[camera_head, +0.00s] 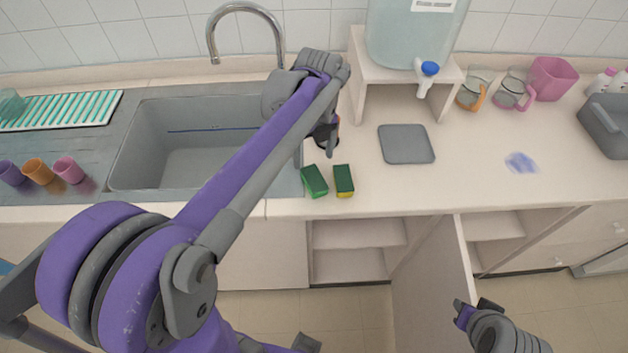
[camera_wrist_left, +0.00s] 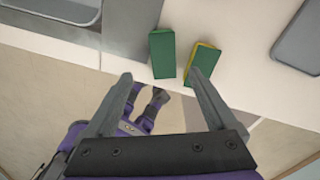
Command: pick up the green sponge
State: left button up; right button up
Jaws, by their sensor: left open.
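Two green-topped blocks that look like sponges lie side by side near the counter's front edge, right of the sink. The left one (camera_head: 314,181) looks all green and also shows in the left wrist view (camera_wrist_left: 162,55). The right one (camera_head: 343,181) has a yellow layer along its edge, also visible in the left wrist view (camera_wrist_left: 203,62). My left gripper (camera_head: 328,148) is over the counter just behind them; in its wrist view the open, empty fingers (camera_wrist_left: 162,76) point toward the two blocks. My right gripper (camera_head: 475,307) is low at the front right; its jaw opening is unclear.
The grey sink (camera_head: 150,150) lies to the left. A grey square mat (camera_head: 406,145) lies behind and right of the blocks. A water dispenser (camera_head: 412,35) stands on a white stand (camera_head: 450,75). A cabinet door (camera_head: 430,270) stands open below.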

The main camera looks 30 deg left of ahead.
aim_at(314, 178)
pick_arm(q)
notch_tip(314, 178, down, 5)
jog(key=shift+s+r, duration=0.1)
jog(key=shift+r, duration=0.1)
notch_tip(314, 178, down, 5)
jog(key=shift+d+f, duration=0.1)
jog(key=shift+f, duration=0.05)
grip_shut()
dwell(0.4)
notch_tip(314, 178, up, 10)
jog(key=shift+r, duration=0.1)
dwell(0.5)
